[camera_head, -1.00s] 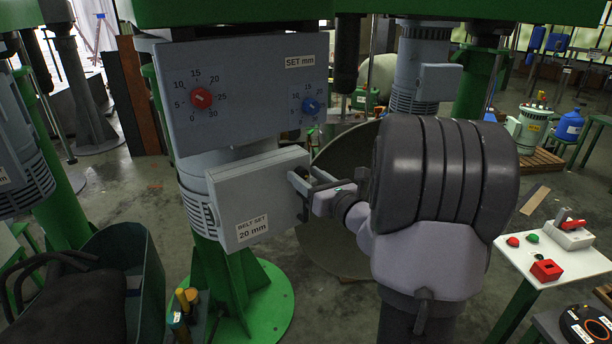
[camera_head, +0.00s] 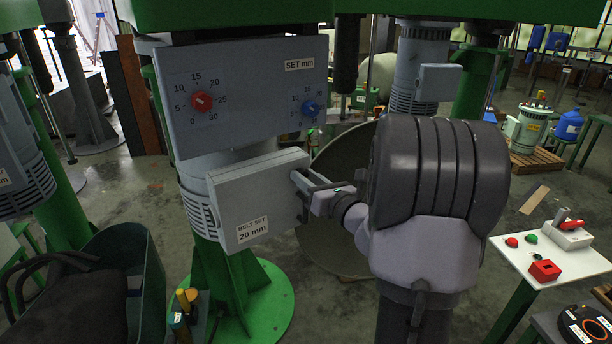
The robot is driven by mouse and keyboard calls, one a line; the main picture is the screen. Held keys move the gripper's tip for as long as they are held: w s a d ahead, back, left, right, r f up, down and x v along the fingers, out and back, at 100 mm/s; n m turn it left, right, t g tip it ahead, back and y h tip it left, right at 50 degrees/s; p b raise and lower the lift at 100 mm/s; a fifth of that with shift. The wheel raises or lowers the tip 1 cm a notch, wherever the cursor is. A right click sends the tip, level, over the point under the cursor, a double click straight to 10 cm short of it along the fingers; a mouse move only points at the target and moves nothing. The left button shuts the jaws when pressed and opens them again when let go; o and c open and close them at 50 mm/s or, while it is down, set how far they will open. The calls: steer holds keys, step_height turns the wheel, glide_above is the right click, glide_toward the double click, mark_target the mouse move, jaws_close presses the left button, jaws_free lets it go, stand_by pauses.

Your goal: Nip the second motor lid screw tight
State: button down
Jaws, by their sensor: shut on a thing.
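The motor lid (camera_head: 255,192) is a grey box cover labelled "BELT SET 20 mm" on the front of the grey motor housing (camera_head: 196,212). My gripper (camera_head: 303,188) is at the lid's right edge, with its fingers pointing left against or very close to it. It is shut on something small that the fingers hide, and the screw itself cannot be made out. My wrist and forearm fill the area right of the lid.
A grey panel (camera_head: 240,88) with a red dial (camera_head: 202,101) and a blue dial (camera_head: 310,108) hangs just above. A green bin (camera_head: 150,285) stands lower left. A white side table (camera_head: 550,262) with red and green pieces stands right.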

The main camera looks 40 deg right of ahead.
steer(key=m+p, duration=0.3)
steer(key=shift+r, duration=0.2)
steer(key=m+p, duration=0.4)
steer(key=p, duration=0.1)
steer(key=shift+d+m, duration=0.15)
steer(key=shift+m, duration=0.25)
steer(key=m+p, duration=0.3)
steer(key=p, duration=0.1)
steer(key=shift+f+m, duration=0.1)
steer(key=shift+m, duration=0.2)
steer(key=m+p, duration=0.3)
steer(key=p, duration=0.1)
steer(key=shift+f+m, duration=0.1)
steer(key=shift+m, duration=0.2)
steer(key=m+p, duration=0.3)
steer(key=shift+f+m, duration=0.1)
steer(key=shift+m, duration=0.2)
steer(key=shift+f+m+p, duration=0.15)
steer(key=shift+m+p, duration=0.65)
steer(key=shift+m, duration=0.3)
steer(key=shift+f+m+p, duration=0.1)
steer(key=shift+m+p, duration=0.7)
steer(key=shift+m, duration=0.3)
